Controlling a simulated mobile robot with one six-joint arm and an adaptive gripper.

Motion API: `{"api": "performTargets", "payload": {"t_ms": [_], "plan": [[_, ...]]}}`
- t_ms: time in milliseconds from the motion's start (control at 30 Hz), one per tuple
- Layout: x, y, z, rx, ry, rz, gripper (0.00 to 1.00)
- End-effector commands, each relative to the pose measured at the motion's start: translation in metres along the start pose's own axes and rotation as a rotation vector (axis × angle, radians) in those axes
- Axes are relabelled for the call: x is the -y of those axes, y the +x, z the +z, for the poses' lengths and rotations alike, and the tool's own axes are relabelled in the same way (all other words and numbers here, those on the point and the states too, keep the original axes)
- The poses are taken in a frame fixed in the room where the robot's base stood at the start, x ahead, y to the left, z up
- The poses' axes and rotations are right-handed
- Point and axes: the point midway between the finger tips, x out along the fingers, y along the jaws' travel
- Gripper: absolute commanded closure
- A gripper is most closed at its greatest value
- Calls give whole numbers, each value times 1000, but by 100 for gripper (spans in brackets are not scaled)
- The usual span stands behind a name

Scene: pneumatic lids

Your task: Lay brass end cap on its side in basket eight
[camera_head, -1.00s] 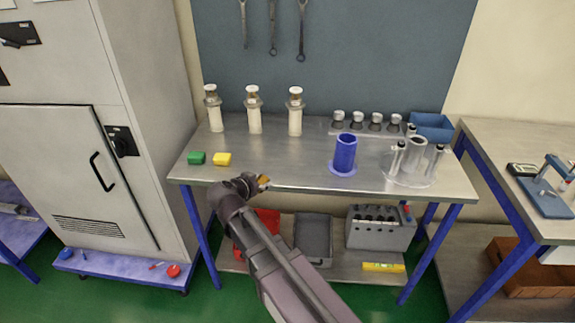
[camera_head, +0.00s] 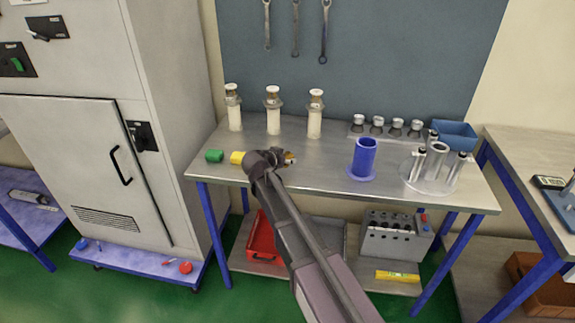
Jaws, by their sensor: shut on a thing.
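My gripper (camera_head: 286,159) is over the front left part of the steel bench, with its jaws largely hidden by my own wrist. A small brass-coloured piece, apparently the brass end cap (camera_head: 291,157), shows at the fingertips, and my gripper is shut on it. Its exact tilt is too small to tell. No basket marked eight can be made out. A blue open bin (camera_head: 455,136) stands at the back right of the bench, with no readable label.
Three white cylinders with capped tops (camera_head: 273,118) stand behind my gripper. Yellow (camera_head: 237,158) and green (camera_head: 214,156) blocks lie left. A blue tube (camera_head: 364,156) and clear cylinder stand (camera_head: 432,168) are right. A red tray (camera_head: 263,243) and grey rack (camera_head: 394,238) sit below.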

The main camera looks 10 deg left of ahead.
Motion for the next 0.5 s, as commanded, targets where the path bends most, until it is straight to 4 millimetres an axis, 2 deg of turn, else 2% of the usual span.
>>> {"api": "performTargets", "payload": {"t_ms": [100,500], "plan": [[3,7,-3,-1,0,1,100],[3,9,-4,-1,0,1,100]]}}
